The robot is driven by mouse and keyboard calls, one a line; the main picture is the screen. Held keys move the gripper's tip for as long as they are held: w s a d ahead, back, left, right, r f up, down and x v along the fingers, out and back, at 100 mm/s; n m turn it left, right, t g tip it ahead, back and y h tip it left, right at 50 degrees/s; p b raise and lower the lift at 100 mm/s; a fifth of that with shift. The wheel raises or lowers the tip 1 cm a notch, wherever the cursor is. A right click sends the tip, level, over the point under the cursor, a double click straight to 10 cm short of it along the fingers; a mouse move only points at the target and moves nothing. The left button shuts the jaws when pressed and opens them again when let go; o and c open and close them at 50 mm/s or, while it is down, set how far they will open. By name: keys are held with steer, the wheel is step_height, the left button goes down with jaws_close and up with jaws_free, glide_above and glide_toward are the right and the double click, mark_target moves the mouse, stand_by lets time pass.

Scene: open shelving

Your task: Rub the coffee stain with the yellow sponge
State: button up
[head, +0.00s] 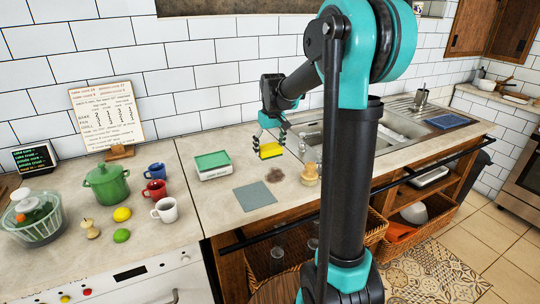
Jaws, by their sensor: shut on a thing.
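The yellow sponge (271,150) is held in my gripper (270,140), which is shut on it. Sponge and gripper are over the counter, just behind and slightly left of the coffee stain in the picture. The coffee stain (275,175) is a brown patch on the pale counter, fully in sight. I cannot tell exactly how high the sponge is above the counter; it appears apart from the stain.
A wooden brush-like object (310,175) stands just right of the stain. A grey cloth (254,197) lies in front left, and a green-topped box (212,165) farther left. The sink (400,124) is to the right. Mugs (165,209) and a green pot (107,184) stand at left.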

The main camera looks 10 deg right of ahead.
steer(key=shift+r, duration=1.15)
